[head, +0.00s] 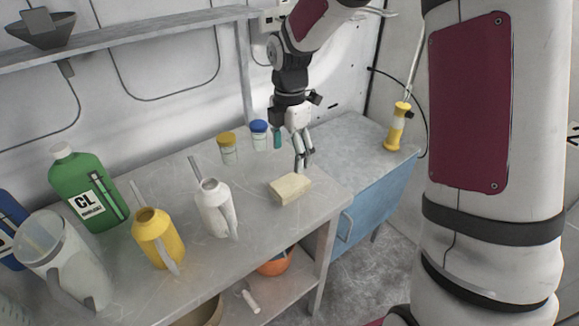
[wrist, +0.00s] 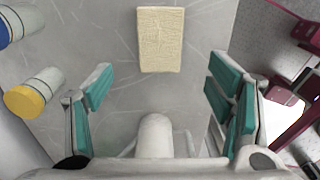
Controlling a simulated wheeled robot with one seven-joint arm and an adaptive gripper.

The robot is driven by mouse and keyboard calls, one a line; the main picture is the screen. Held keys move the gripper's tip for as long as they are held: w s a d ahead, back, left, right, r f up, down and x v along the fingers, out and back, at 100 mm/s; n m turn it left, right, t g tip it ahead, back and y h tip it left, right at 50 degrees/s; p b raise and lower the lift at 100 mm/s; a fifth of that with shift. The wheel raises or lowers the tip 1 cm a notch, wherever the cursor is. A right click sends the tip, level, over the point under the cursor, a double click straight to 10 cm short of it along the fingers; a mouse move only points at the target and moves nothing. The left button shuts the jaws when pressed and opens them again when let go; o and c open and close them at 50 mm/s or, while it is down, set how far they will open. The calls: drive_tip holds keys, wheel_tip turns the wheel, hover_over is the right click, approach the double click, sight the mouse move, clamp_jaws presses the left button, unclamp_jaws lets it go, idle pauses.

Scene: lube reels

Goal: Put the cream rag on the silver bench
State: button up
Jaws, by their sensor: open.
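The cream rag (head: 290,188) is a folded block lying on the grey bench (head: 262,235), near its right front edge. In the wrist view the rag (wrist: 160,39) lies at the top centre, beyond my fingertips. My gripper (head: 304,160) points down just behind the rag and above the bench. In the wrist view my gripper (wrist: 160,82) has its teal finger pads spread wide with nothing between them. Whether the fingers touch the bench is hard to tell.
On the bench stand a white can (head: 215,208), a yellow can (head: 157,238), a green jug (head: 85,187), a clear pitcher (head: 65,258) and jars with yellow (head: 227,144) and blue lids (head: 259,134). A blue cabinet (head: 375,195) adjoins at right, bearing a yellow tool (head: 396,128).

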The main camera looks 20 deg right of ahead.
drive_tip(key=s+r+m+t+h, duration=0.1)
drive_tip(key=s+r+m+t, duration=0.1)
drive_tip(key=s+r+m, duration=0.95)
drive_tip(key=s+r+m+t+y, duration=0.1)
drive_tip(key=s+r+m+t, duration=0.2)
drive_tip(key=s+m, duration=0.7)
drive_tip(key=shift+s+r, duration=0.9)
drive_tip(key=shift+s, duration=1.5)
drive_tip(key=shift+d, duration=0.15)
